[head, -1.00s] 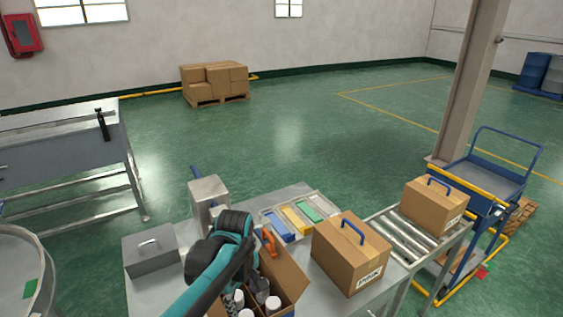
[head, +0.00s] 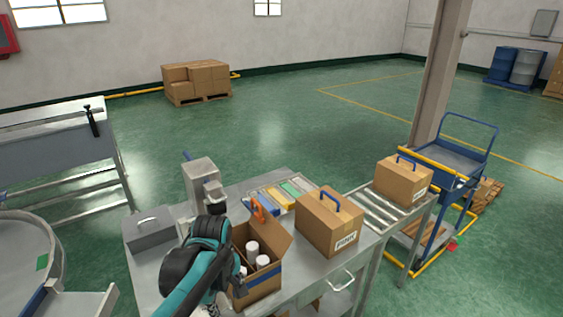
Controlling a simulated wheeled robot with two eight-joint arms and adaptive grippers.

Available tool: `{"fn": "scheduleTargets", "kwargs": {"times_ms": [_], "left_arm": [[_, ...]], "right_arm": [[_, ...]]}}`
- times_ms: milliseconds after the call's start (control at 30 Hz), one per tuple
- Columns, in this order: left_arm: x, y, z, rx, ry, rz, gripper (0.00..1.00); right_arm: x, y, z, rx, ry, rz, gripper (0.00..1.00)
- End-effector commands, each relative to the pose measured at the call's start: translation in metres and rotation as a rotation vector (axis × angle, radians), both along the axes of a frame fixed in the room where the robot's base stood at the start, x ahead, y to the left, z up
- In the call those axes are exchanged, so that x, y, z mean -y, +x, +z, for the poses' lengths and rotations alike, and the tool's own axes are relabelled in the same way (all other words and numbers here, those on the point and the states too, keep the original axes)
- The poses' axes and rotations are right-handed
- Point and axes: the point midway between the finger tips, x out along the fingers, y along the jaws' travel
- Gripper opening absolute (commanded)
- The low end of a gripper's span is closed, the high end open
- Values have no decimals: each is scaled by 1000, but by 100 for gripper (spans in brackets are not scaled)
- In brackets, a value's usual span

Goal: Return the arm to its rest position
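One teal and black arm of mine, which I take as the left, comes in from the bottom left of the head view. It bends over the metal table (head: 310,272) beside an open cardboard box (head: 262,288). Its gripper (head: 240,288) is small and partly hidden by the arm, low by the box's left side. I cannot tell whether its fingers are open or shut. The open box holds white-capped cans (head: 262,262). My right gripper is not in view.
A crimping machine (head: 203,182) and a grey case (head: 150,228) stand on the table's left. Another box (head: 403,180) is on the roller conveyor (head: 365,207).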

Motion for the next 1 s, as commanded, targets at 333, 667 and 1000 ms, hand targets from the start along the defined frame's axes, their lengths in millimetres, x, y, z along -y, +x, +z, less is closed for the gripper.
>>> {"fn": "scheduleTargets", "kwargs": {"times_ms": [333, 667, 1000], "left_arm": [[-12, -24, 12, 126, 14, -205, 61], [-31, -70, 18, 364, 133, -603, 61], [-43, -96, 11, 526, 319, -916, 61]], "right_arm": [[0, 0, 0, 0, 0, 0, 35], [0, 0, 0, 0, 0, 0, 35], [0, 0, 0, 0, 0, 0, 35]]}}
